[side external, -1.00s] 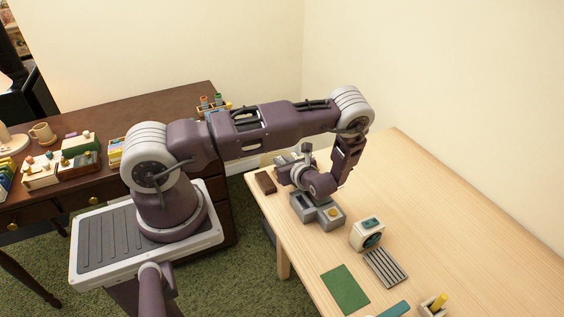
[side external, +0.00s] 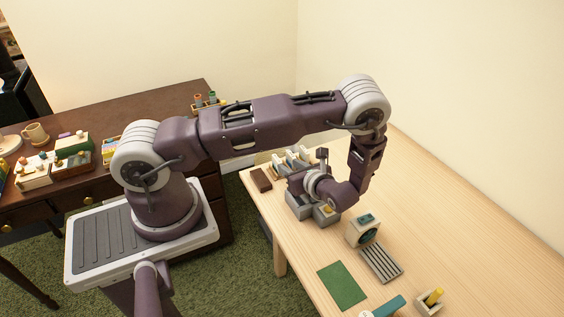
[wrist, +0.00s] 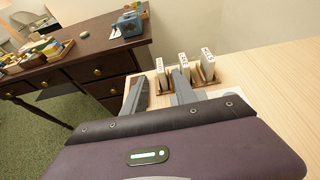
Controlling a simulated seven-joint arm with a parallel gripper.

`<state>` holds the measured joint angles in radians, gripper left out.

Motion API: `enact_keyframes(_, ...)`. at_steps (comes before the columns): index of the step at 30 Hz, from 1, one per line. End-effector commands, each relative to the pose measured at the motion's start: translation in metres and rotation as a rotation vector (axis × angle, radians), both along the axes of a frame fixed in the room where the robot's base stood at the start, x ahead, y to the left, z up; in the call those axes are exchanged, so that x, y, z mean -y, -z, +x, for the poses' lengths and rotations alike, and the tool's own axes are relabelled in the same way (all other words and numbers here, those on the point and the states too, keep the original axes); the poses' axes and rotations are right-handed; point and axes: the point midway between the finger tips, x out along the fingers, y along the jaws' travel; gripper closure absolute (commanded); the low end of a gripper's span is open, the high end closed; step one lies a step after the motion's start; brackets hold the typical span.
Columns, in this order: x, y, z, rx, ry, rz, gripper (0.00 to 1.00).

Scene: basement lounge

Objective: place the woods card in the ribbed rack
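In the wrist view several upright white cards stand ahead of my gripper (wrist: 160,82) in a wooden holder (wrist: 218,82): a left card (wrist: 159,72), a middle card (wrist: 184,64) and a right card (wrist: 208,63). Their labels are too small to read, so I cannot tell which is the woods card. My gripper's two grey fingers are apart, with the left card seen between them. I see no card held. In the side view the cards (side external: 290,158) show behind my wrist, which hides the fingertips. The grey ribbed rack (side external: 382,264) lies on the light table, with no card on it.
A grey box (side external: 300,208) sits below my wrist. A cream device (side external: 362,230) stands beside the ribbed rack. A green mat (side external: 342,285), a teal object (side external: 390,306) and a yellow-topped holder (side external: 432,300) lie nearer the front. A dark brown block (side external: 261,180) is at the left edge. The table's right side is clear.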

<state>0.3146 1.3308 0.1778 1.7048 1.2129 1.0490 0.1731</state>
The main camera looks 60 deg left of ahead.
Motion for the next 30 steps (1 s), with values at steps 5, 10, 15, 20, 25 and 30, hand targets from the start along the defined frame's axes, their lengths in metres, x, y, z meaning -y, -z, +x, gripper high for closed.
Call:
enact_keyframes(5,0.019,-0.011,0.0,0.01,-0.01,-0.008,0.66)
enact_keyframes(10,0.037,-0.074,-0.008,0.202,-0.211,-0.144,0.66)
enact_keyframes(15,0.071,-0.168,-0.044,0.512,-0.531,-0.402,0.66)
enact_keyframes(20,0.111,-0.244,-0.095,0.817,-0.81,-0.697,0.66)
enact_keyframes(25,0.155,-0.296,-0.151,1.098,-1.031,-1.02,0.66)
enact_keyframes(30,0.182,-0.314,-0.183,1.25,-1.137,-1.232,0.66)
